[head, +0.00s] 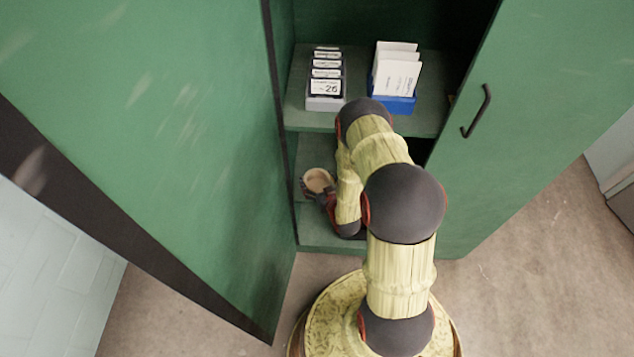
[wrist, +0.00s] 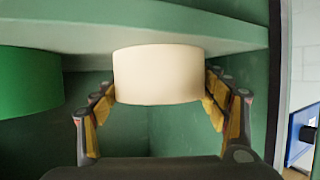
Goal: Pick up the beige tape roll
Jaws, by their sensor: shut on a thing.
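The beige tape roll (wrist: 158,76) is in the middle of the wrist view, between the two fingers of my gripper (wrist: 160,95). The fingers are shut on its left and right sides. In the head view the beige roll (head: 319,180) shows inside the lower compartment of the green cabinet, at the end of my gripper (head: 320,194). My arm hides part of that compartment. I cannot tell from these views whether the roll touches the shelf under it.
A green roll (wrist: 28,82) is to the left in the wrist view. A shelf board (wrist: 130,22) is close above the beige roll. On the upper shelf stand a grey card holder (head: 326,85) and a blue holder with white packets (head: 395,80). Both cabinet doors (head: 545,110) stand open.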

